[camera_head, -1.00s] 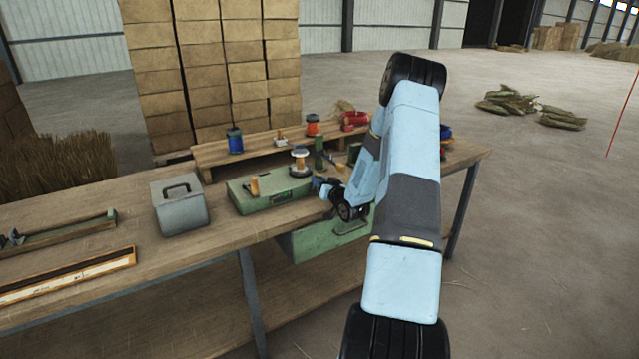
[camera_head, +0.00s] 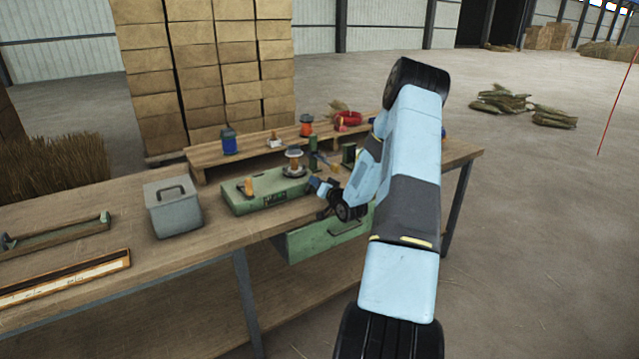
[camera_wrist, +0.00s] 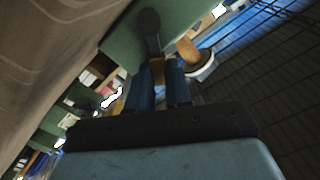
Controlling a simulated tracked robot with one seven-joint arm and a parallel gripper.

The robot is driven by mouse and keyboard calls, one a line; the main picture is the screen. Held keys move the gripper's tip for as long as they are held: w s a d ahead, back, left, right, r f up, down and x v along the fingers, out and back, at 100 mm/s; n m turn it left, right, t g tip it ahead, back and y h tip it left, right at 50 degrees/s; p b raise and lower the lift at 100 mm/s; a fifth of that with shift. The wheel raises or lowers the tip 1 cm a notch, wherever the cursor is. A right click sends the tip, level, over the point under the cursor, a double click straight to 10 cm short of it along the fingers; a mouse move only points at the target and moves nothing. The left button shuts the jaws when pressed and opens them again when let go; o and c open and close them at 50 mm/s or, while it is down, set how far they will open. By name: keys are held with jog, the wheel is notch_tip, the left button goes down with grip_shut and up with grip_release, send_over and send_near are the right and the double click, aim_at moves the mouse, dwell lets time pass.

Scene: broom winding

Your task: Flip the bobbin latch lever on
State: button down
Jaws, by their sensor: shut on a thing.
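The green winder base (camera_head: 240,205) sits on the workbench, with a spool-like bobbin (camera_head: 294,160) upright on it and an orange knob (camera_head: 249,187) to its left. My gripper (camera_head: 316,186) is at the right end of this base, low beside the bobbin. In the wrist view, my gripper's two blue fingers (camera_wrist: 163,84) are close together around the lower part of a dark lever (camera_wrist: 151,32) with a rounded end. A tan piece shows between the fingertips. The exact contact is partly hidden by the fingers. The bobbin's pale flange (camera_wrist: 202,68) appears just right of the fingers.
A grey lidded box (camera_head: 174,207) stands to the left on the workbench (camera_head: 120,225). A blue spool (camera_head: 229,142) and an orange spool (camera_head: 306,126) stand on a raised wooden shelf behind. A green drawer (camera_head: 318,236) sticks out below the bench front.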

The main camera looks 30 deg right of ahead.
jog(key=c, duration=1)
grip_release()
jog(key=shift+d, duration=0.2)
jog(key=shift+c, duration=0.2)
jog(key=shift+s, duration=0.1)
jog(key=s, duration=1.3)
jog(key=shift+s+d, duration=0.2)
jog(key=shift+s, duration=0.1)
